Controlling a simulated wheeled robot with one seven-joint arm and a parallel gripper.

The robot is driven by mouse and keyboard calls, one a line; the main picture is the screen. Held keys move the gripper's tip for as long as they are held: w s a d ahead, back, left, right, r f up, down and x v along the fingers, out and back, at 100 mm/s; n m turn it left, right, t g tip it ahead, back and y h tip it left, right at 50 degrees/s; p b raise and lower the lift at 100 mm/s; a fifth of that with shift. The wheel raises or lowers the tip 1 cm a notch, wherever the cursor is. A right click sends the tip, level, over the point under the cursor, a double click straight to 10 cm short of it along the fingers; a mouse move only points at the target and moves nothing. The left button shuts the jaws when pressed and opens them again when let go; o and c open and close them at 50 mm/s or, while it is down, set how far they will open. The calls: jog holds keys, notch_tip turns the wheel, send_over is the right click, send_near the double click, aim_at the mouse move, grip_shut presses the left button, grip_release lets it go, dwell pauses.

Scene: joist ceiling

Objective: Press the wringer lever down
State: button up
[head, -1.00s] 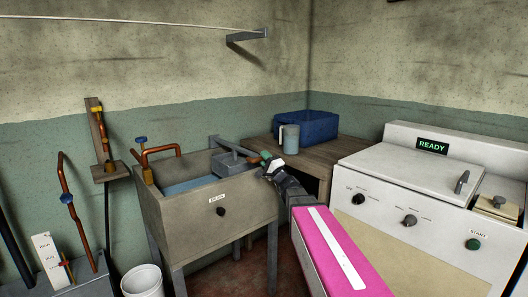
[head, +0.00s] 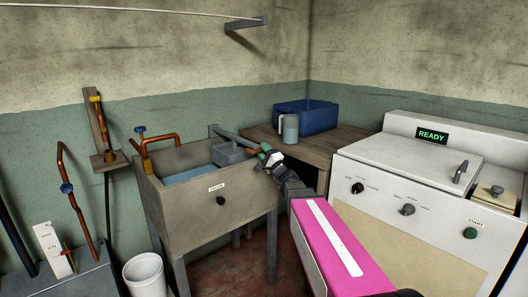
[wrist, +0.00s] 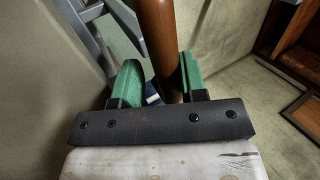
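The wringer (head: 228,154) is a grey block on the right rear part of the sink. A grey bar (head: 236,138), apparently the wringer lever, slopes from the sink's back toward my gripper (head: 266,153). In the wrist view a brown rod (wrist: 158,40), which looks like the lever's handle, runs between the green fingers of my gripper (wrist: 159,82). The rod is close to the right finger, with a gap on the left. The fingers are apart; the rod's lower end is hidden behind the gripper's dark plate.
The sink (head: 178,212) holds bluish water. A wooden table (head: 325,153) behind carries a blue bin (head: 308,118) and a grey jug (head: 290,129). A white washing machine (head: 400,190) stands at right. Copper pipes (head: 70,195) and a white bucket (head: 143,274) are at left.

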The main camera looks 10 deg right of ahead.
dwell(0.6)
jog(key=v, duration=1)
jog(key=shift+s+d, duration=0.25)
jog(key=shift+s, duration=0.05)
jog(key=shift+f, duration=0.15)
jog(key=s+a+f+n+g+h, duration=0.1)
jog(key=s+a+f+n+g, duration=0.35)
jog(key=f+g, duration=0.3)
jog(key=s+a+f+n+g+h, duration=0.1)
jog(key=s+a+f+n+g, duration=0.35)
jog(key=f+g, duration=0.35)
jog(key=s+d+f+n+g+h, duration=0.2)
jog(key=s+d+f+g+h, duration=0.2)
jog(key=s+d+f+h, duration=0.4)
jog(key=d+f+h, duration=0.3)
jog(key=f, duration=0.1)
jog(key=shift+s+d+f, duration=0.2)
jog(key=shift+s+d, duration=0.15)
jog(key=shift+s, duration=0.05)
